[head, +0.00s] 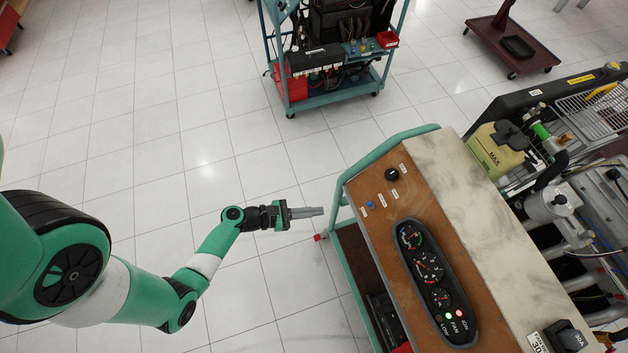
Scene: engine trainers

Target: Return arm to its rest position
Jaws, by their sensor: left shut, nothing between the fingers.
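My left arm, green with black joints, comes in from the left in the head view. Its gripper (306,212) points right and is shut, with nothing between its fingers. It hangs over the tiled floor, just left of the green frame of the engine trainer (450,160), and looks apart from it in this view. My right arm is not in view.
The trainer's brown panel holds a black knob (392,174), a blue button (371,205) and a gauge cluster (428,266) with lit lamps. A coolant tank (497,151) and engine parts stand at right. Behind are a teal cart (330,95) and a dark red stand (508,42).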

